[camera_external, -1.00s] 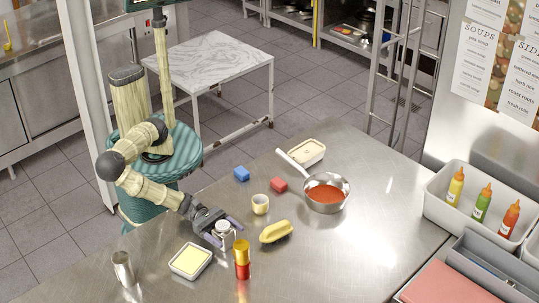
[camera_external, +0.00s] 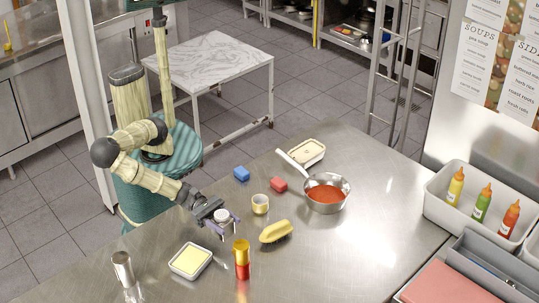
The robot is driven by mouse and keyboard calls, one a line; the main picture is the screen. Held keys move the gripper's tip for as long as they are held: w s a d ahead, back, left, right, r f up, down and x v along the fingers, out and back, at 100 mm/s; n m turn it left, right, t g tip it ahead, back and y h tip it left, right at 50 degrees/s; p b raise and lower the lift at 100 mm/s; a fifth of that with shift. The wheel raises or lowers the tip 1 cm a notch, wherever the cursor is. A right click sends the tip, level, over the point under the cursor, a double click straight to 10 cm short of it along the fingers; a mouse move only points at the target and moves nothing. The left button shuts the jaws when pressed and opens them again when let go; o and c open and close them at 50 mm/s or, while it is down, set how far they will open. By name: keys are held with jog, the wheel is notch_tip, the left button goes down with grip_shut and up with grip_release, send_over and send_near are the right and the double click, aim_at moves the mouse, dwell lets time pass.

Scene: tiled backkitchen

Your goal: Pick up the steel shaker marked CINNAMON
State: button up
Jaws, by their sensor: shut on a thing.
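My gripper (camera_external: 222,228) is shut on a small silver-topped shaker (camera_external: 221,215), near the table's left side. The shaker is roughly upright, its lower part is mostly hidden by the fingers, and it appears raised off the table. No marking on it can be read. A plain steel cylinder, perhaps another shaker (camera_external: 122,267), stands apart at the front left; no lettering shows on it either.
A pan of red sauce (camera_external: 327,193) stands farther right. The table's front right is clear.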

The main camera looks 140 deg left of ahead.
aim_at(224, 216)
notch_tip(224, 216, up, 5)
jog(key=shift+f, duration=0.2)
jog(key=shift+r, duration=0.25)
dwell(0.3)
